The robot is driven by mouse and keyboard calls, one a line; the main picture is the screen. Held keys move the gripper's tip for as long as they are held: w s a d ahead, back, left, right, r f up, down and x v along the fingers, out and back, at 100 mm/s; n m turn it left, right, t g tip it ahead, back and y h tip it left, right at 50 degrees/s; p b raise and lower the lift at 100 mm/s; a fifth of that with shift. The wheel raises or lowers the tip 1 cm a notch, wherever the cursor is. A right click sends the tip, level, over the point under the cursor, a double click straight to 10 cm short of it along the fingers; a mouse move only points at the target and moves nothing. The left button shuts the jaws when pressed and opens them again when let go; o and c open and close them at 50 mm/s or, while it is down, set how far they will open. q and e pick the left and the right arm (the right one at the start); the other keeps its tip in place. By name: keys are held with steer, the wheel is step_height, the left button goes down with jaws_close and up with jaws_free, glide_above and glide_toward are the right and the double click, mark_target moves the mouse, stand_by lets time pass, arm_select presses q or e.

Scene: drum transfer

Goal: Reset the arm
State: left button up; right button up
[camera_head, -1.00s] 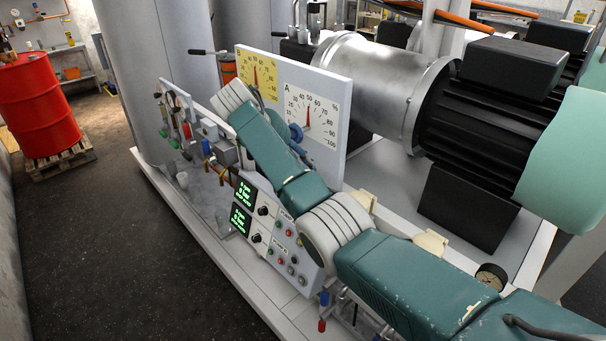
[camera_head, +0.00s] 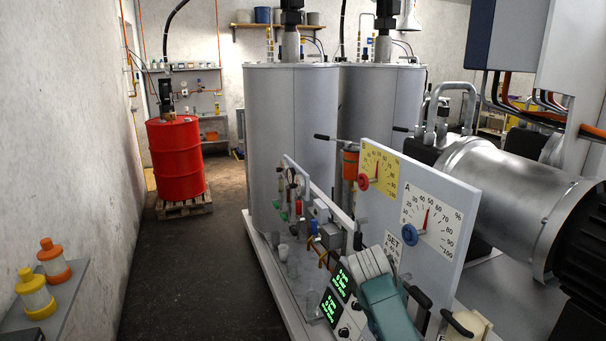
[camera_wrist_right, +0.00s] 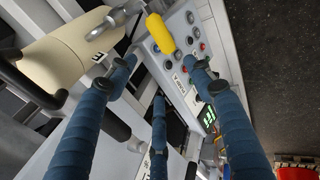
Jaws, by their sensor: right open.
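My right gripper (camera_wrist_right: 160,82) shows in the right wrist view with its blue-wrapped fingers spread apart and nothing between them. Beyond the fingers is a control panel (camera_wrist_right: 176,62) with several buttons and a green display. A teal arm link of mine (camera_head: 392,312) with grey ringed joint shows at the bottom of the head view, in front of the same panel (camera_head: 345,318). It overlaps the panel in the picture; I cannot tell whether they touch. The right gripper's fingers are not clearly visible in the head view. My left gripper is in neither view.
A red drum (camera_head: 176,160) stands on a wooden pallet (camera_head: 184,207) at the back left. Two grey tanks (camera_head: 290,130) and a dial board (camera_head: 440,215) stand on the skid. The dark floor (camera_head: 190,270) between wall and skid is clear. Bottles (camera_head: 36,295) stand at lower left.

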steer(key=s+a+f+m+y, duration=0.1)
steer(key=s+f, duration=0.6)
steer(key=s, duration=0.3)
steer(key=s+a+f+y, duration=0.1)
steer(key=s+f+y, duration=0.1)
steer(key=s+f, duration=0.55)
steer(key=s+a+r+t+y, duration=0.1)
steer(key=s+r, duration=0.1)
steer(key=s, duration=0.8)
steer(key=s+r+y, duration=0.1)
steer(key=s+r, duration=0.2)
steer(key=s, duration=0.7)
step_height(320, 180, down, 33)
steer(key=s+g+b, duration=0.1)
steer(key=s+b, duration=0.1)
steer(key=b, duration=0.4)
steer(key=s+d+f+g+b, duration=0.1)
steer(key=s+f+b, duration=0.3)
steer(key=s+f, duration=1.3)
step_height(320, 180, down, 3)
steer(key=shift+s+d+f+g, duration=0.2)
steer(key=shift+d+g, duration=0.1)
steer(key=shift+d, duration=0.55)
